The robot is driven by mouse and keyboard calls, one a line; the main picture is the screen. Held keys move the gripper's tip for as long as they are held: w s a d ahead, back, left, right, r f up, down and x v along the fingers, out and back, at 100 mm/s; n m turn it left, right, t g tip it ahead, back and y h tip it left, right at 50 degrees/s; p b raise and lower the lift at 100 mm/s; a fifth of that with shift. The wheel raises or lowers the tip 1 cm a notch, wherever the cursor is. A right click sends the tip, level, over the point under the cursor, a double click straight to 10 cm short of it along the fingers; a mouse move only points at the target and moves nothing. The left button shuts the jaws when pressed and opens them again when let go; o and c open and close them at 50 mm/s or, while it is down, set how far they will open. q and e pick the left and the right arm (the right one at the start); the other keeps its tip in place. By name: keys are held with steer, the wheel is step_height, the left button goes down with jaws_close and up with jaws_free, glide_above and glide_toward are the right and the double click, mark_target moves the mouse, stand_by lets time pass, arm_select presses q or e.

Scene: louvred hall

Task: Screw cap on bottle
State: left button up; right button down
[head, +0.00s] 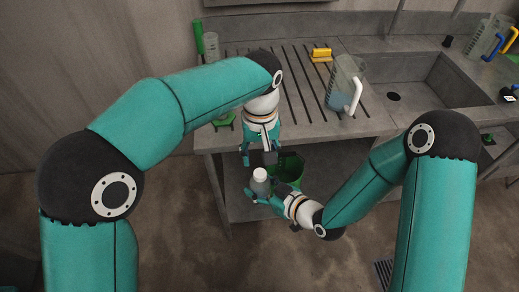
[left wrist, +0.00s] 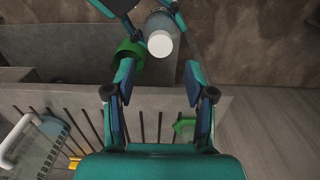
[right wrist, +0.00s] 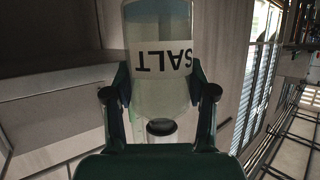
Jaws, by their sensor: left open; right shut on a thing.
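A small grey, see-through bottle (head: 260,186) with a white top (head: 260,174) stands roughly upright in my right gripper (head: 264,191), in front of the counter. In the right wrist view the bottle (right wrist: 155,25) fills the space between the fingers, and its "SALT" label (right wrist: 160,58) reads upside down. My left gripper (head: 260,155) is open and empty, just above and behind the bottle. In the left wrist view the round white cap (left wrist: 160,43) lies beyond my open fingertips (left wrist: 158,68), apart from them. Whether the cap is fully seated cannot be told.
A green bin (head: 291,168) is close behind the bottle, below the counter edge. On the slatted counter (head: 236,136) stand a jug with a white handle (head: 343,85) and a yellow block (head: 321,54). A sink (head: 425,88) is at the right. The floor in front is clear.

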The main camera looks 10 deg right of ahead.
mark_target(260, 173)
arm_select(q)
step_height(260, 173, down, 7)
steer(key=shift+r, duration=0.15)
stand_by(0.4)
jaws_close()
steer(key=m, duration=0.5)
steer(key=shift+m, duration=0.3)
steer(key=shift+o, duration=0.8)
jaws_free()
steer(key=shift+r, duration=0.1)
step_height(260, 173, up, 12)
